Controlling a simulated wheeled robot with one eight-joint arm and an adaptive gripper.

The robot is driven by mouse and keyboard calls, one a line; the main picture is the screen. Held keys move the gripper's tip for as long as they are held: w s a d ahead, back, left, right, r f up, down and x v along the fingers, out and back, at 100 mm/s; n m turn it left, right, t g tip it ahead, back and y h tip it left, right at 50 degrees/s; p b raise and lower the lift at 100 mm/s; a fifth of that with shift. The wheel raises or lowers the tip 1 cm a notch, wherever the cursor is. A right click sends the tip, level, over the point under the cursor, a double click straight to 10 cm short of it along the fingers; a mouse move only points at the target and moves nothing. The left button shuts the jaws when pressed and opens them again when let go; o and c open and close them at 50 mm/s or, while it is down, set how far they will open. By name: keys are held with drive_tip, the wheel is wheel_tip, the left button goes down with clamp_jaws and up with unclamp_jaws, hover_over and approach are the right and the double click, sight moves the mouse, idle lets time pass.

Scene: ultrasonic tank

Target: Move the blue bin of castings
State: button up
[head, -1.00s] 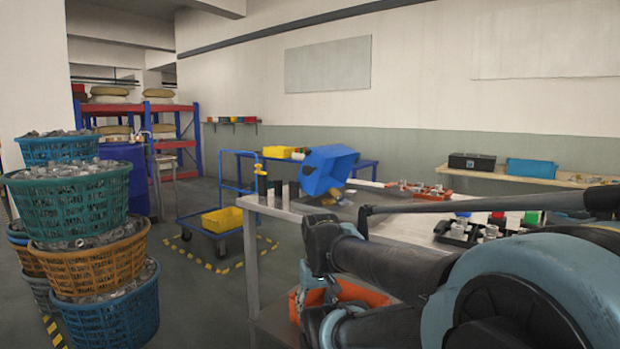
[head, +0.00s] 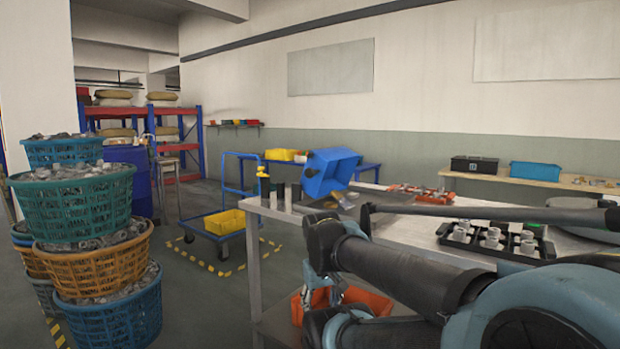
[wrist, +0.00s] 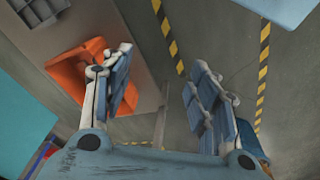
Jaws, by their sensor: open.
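A blue bin (head: 331,172) is strongly tilted at the far left end of the metal table (head: 300,212) in the head view. Small grey and yellowish pieces (head: 345,201) show beside its lower edge; I cannot tell what is inside it. My gripper (wrist: 165,95) is open and empty in the wrist view, its blue-padded fingers apart. Floor and an orange bin (wrist: 80,75) show behind the fingers. In the head view my arm covers most of the gripper. A pale blue surface (wrist: 275,8) shows at the wrist view's top right; I cannot tell what it is.
Stacked baskets of castings (head: 75,205) stand at left. A blue cart (head: 222,235) with a yellow bin stands inside striped floor tape. A black tray of castings (head: 493,240) lies on the table. Another blue bin (head: 535,171) sits on the wall shelf.

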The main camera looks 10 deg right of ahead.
drive_tip(key=w+d+r+n+h, duration=0.4)
drive_tip(key=w+d+r+n, duration=0.15)
drive_tip(key=w, duration=0.25)
drive_tip(key=n+t+h, duration=0.9)
drive_tip(key=n, duration=0.6)
approach(308, 173)
drive_tip(key=x, duration=1)
drive_tip(key=shift+w+d+f, duration=0.1)
drive_tip(key=shift+w+d, duration=0.15)
drive_tip(key=shift+d, duration=0.05)
drive_tip(key=shift+c, duration=0.5)
clamp_jaws()
